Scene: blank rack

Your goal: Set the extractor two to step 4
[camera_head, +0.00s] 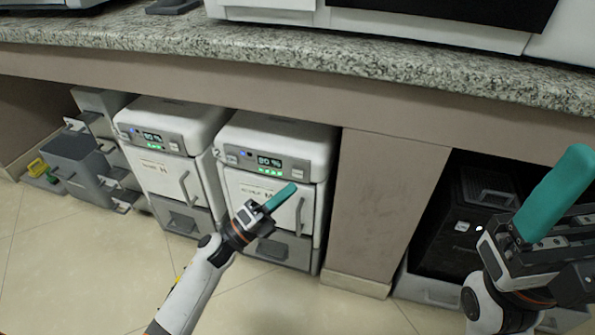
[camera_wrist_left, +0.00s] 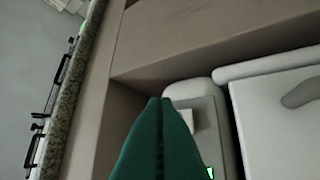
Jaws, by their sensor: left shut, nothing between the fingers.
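Two white extractor units stand side by side under the counter in the head view. The right one, extractor two (camera_head: 278,135), has a "2" at its upper left corner, a lit green display (camera_head: 269,161) and a grey button (camera_head: 299,173) to the right of it. My left gripper (camera_head: 291,189) is shut and empty, its teal tips in front of this unit below the display. In the left wrist view its fingers (camera_wrist_left: 160,104) are together, with white casings beyond. My right gripper (camera_head: 568,160) is at the right edge; one teal finger shows and its opening is unclear.
The left extractor (camera_head: 163,123) stands beside extractor two. A granite counter (camera_head: 300,53) overhangs both. A brown panel (camera_head: 378,200) and a black unit (camera_head: 470,215) are to the right. Grey bins (camera_head: 80,165) stand at the left. The tiled floor in front is clear.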

